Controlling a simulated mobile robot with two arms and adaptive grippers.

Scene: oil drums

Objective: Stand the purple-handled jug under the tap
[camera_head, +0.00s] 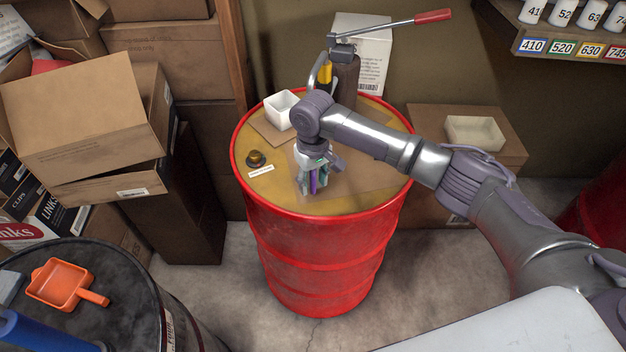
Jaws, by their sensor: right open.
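My right gripper (313,187) points down over the front half of the red drum's top (370,195). It is open. A narrow purple upright piece (313,182) shows between its fingers, likely the jug's handle. The jug's body is mostly hidden by the gripper, and I cannot tell whether the fingers touch it. A curved metal spout (316,70), likely the tap, rises at the back of the drum beside a pump with a red-tipped lever (432,16). My arm hides the spout's lower surroundings. My left gripper is not in view.
A white square tub (281,110) stands at the drum's back left. A dark bung (256,159) and small label (261,171) lie at its left. Cardboard boxes (90,115) crowd the left. An orange scoop (65,284) lies on a black drum. A cream tray (475,134) sits right.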

